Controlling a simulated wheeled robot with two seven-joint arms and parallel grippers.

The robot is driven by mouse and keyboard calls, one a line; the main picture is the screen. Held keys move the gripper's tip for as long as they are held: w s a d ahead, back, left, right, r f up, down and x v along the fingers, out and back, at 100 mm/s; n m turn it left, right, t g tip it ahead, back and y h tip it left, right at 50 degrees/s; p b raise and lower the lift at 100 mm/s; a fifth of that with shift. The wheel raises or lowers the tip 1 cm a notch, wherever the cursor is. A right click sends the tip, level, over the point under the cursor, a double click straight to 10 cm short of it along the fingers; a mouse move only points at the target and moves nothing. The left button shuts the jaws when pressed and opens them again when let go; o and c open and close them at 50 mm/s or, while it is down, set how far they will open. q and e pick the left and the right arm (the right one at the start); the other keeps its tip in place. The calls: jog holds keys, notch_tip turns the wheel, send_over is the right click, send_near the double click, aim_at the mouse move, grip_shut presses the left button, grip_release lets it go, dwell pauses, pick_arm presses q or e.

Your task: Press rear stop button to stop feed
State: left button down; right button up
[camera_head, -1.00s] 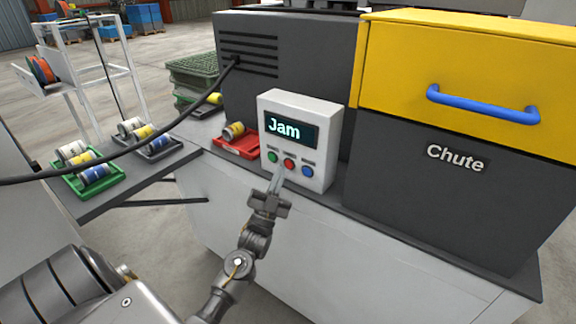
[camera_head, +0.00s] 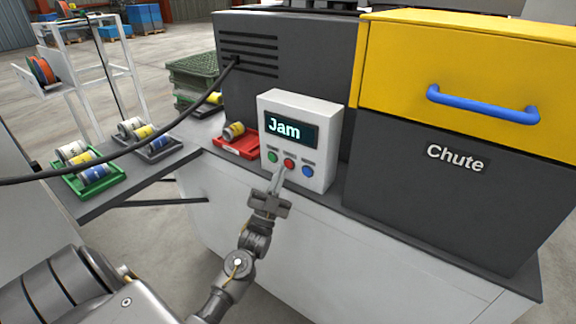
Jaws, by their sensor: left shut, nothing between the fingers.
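A white control box (camera_head: 297,101) stands on the ledge of the machine. Its dark screen (camera_head: 291,131) reads "Jam". Below the screen are a green button (camera_head: 272,156), a red button (camera_head: 289,163) and a blue button (camera_head: 307,171), with labels too small to read. My left gripper (camera_head: 279,172) is shut and empty. Its fingertips point up at the box, just below and left of the red button. I cannot tell whether they touch the box. My right gripper is not in view.
A dark machine marked "Chute" (camera_head: 455,158), with a yellow cover (camera_head: 480,65) and blue handle (camera_head: 483,105), stands right of the box. A red tray (camera_head: 236,146) sits to its left. A black cable (camera_head: 165,130) hangs across the left side above trays of spools.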

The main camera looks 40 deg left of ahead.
pick_arm(q)
jog(key=shift+w, duration=0.45)
dwell(0.3)
jog(key=shift+w, duration=0.3)
dwell(0.4)
jog(key=shift+s, duration=0.75)
